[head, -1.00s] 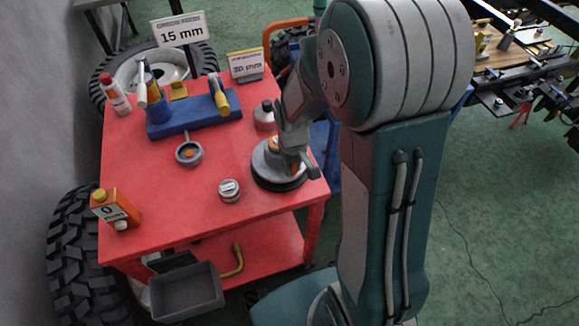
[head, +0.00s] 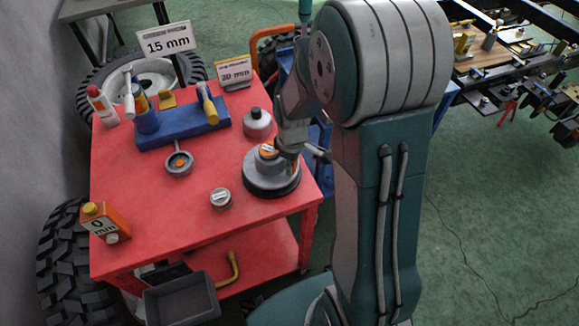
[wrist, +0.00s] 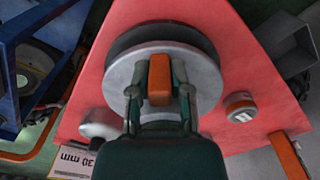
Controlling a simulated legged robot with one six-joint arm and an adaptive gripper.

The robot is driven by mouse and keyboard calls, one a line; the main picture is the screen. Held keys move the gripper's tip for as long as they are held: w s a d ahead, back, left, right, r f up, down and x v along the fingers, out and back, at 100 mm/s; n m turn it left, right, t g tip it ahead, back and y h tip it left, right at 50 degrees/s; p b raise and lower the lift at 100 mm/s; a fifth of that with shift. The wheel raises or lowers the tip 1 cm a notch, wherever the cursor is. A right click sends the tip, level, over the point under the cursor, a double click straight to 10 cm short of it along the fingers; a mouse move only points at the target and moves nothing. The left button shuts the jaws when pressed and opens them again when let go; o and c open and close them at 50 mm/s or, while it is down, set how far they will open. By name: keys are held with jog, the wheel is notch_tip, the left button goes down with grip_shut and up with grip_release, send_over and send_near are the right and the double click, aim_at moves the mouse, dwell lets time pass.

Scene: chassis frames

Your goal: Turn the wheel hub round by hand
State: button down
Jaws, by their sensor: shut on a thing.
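The wheel hub (head: 270,181) is a grey stepped disc on a dark round base, standing on the right part of the red table top (head: 150,215). An orange block (head: 267,151) stands up at its top centre. In the wrist view the hub (wrist: 118,76) is seen from above, with the orange block (wrist: 159,78) between my fingers. My gripper (wrist: 159,88) is shut on that block, one finger on each side. In the head view my gripper (head: 279,150) is at the hub's top, and it partly hides the hub's right side.
A small grey tin (head: 221,199) and a ring with a handle (head: 179,162) lie left of the hub. A blue tool rack (head: 185,128), a 15 mm sign (head: 166,42) and an orange carton (head: 106,222) are farther off.

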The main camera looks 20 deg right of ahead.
jog(key=shift+w+d+n, duration=0.4)
jog(key=shift+w+n, duration=0.05)
jog(key=shift+n, duration=0.65)
jog(key=shift+w+d+n, duration=0.1)
jog(key=shift+n, duration=0.2)
jog(key=c, duration=0.6)
grip_release()
jog(key=shift+o, duration=0.2)
notch_tip(320, 180, up, 12)
jog(key=shift+w+f, duration=0.1)
